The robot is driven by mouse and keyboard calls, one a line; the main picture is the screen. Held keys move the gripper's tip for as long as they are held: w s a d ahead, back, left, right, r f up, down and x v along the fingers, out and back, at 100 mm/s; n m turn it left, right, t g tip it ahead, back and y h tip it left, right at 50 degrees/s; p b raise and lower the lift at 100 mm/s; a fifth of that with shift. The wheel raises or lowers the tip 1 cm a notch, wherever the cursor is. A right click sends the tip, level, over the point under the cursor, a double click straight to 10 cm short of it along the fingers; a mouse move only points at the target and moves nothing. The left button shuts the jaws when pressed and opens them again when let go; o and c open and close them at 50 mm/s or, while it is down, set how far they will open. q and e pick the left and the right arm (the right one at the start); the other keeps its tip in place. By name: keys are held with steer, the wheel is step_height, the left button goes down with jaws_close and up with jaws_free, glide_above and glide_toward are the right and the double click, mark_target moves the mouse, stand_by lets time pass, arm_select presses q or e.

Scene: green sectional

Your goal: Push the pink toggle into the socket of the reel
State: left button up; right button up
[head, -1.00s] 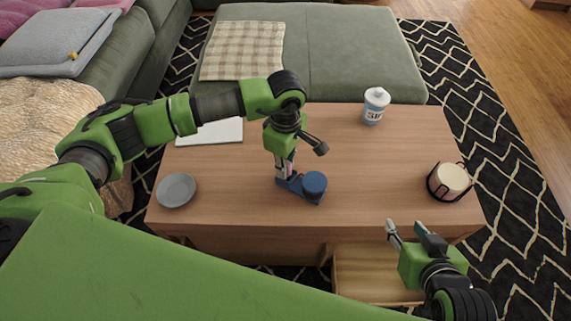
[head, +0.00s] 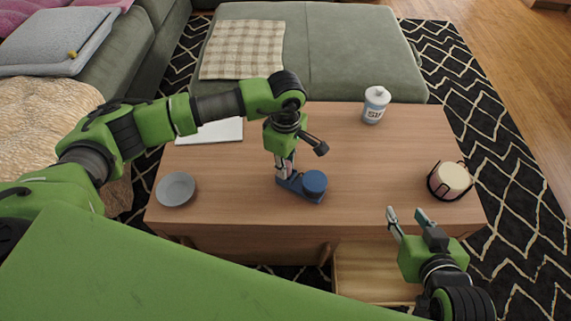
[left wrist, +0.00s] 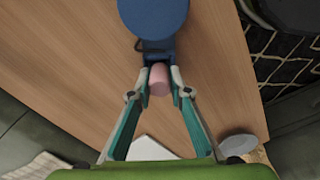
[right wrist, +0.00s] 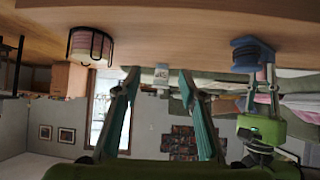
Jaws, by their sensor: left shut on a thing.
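The reel (head: 315,183) has a blue round drum on a blue base and rests on the wooden table. My left gripper (head: 287,173) points down at the base's end beside the drum. In the left wrist view, it is shut on the pink toggle (left wrist: 158,80), a pink cylinder close to the end of the reel's base (left wrist: 157,56). The socket is hidden, and I cannot tell how far the toggle is in. The right wrist view also shows the reel (right wrist: 252,55). My right gripper (head: 413,222) is open and empty off the table's front edge.
On the table (head: 370,190) are a grey bowl (head: 176,189) at left, a white sheet (head: 212,131) behind the left arm, a lidded jar (head: 375,105) at the back and a candle in a black wire holder (head: 450,181) at right.

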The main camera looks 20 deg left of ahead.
steer(key=shift+w+a+r, duration=0.15)
steer(key=shift+w, duration=0.05)
arm_select(q)
steer(key=shift+f, duration=0.15)
arm_select(e)
steer(key=shift+w+a+r+t, duration=0.1)
steer(key=shift+w+r+t, duration=0.1)
steer(key=shift+r+t, duration=0.1)
steer(key=shift+w+r, duration=0.2)
steer(key=shift+w, duration=0.05)
arm_select(q)
steer(key=shift+f, duration=0.1)
arm_select(e)
steer(key=shift+a+r+t, duration=0.1)
steer(key=shift+t, duration=0.2)
arm_select(q)
steer(key=o, duration=1)
arm_select(e)
steer(key=shift+w+r, duration=0.2)
